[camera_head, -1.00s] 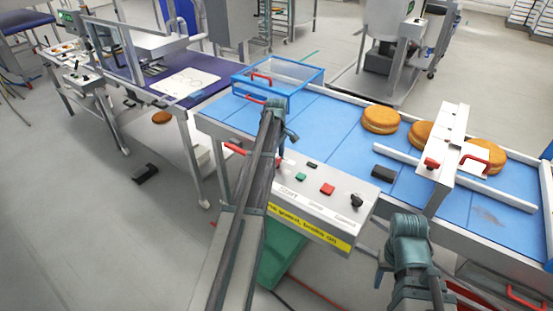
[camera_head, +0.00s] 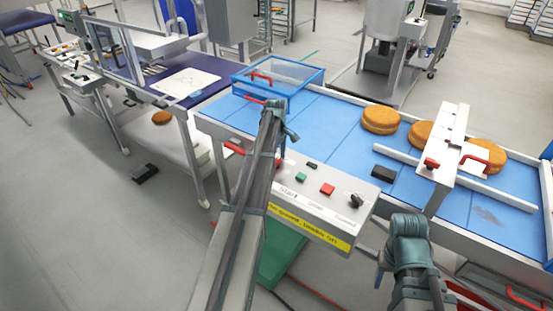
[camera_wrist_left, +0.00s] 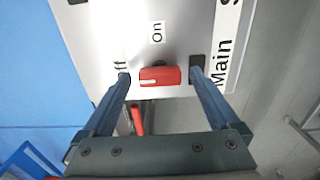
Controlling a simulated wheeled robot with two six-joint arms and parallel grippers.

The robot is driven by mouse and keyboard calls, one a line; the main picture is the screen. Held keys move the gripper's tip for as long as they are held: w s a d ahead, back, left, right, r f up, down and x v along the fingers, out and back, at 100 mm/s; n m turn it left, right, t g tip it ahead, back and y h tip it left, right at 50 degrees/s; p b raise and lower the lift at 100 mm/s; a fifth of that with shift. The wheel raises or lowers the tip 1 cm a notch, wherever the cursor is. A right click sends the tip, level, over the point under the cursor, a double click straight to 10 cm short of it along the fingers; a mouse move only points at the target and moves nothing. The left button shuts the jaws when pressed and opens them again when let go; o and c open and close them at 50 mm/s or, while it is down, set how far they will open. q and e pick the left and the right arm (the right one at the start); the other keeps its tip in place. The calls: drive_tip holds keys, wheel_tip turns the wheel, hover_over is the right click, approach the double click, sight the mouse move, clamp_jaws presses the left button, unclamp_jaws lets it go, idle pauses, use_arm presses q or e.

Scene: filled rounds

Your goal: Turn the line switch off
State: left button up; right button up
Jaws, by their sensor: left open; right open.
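The line switch (camera_wrist_left: 160,76) is a red knob on a pale panel, lettered "On", "ff" (partly hidden) and "Main S". A white mark shows at the left end of its handle, on the "ff" side. My left gripper (camera_wrist_left: 160,79) is open, with one finger on each side of the knob and a gap at both. In the head view my left arm covers much of that end of the control box (camera_head: 300,208), so the knob is mostly hidden. My right gripper (camera_head: 380,271) is open and empty in front of the box, low at the right.
The box also has a green button (camera_head: 301,177), a red button (camera_head: 327,189) and a black knob (camera_head: 356,201). Behind it runs a blue conveyor (camera_head: 335,130) with several brown rounds (camera_head: 381,120) and a clear blue-framed cover (camera_head: 291,74). A black object (camera_head: 145,173) lies on the floor.

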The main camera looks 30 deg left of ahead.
sight(277, 160)
use_arm(q)
wheel_tip(277, 160, up, 14)
drive_tip(key=p, duration=1.4)
drive_tip(key=shift+f, duration=0.15)
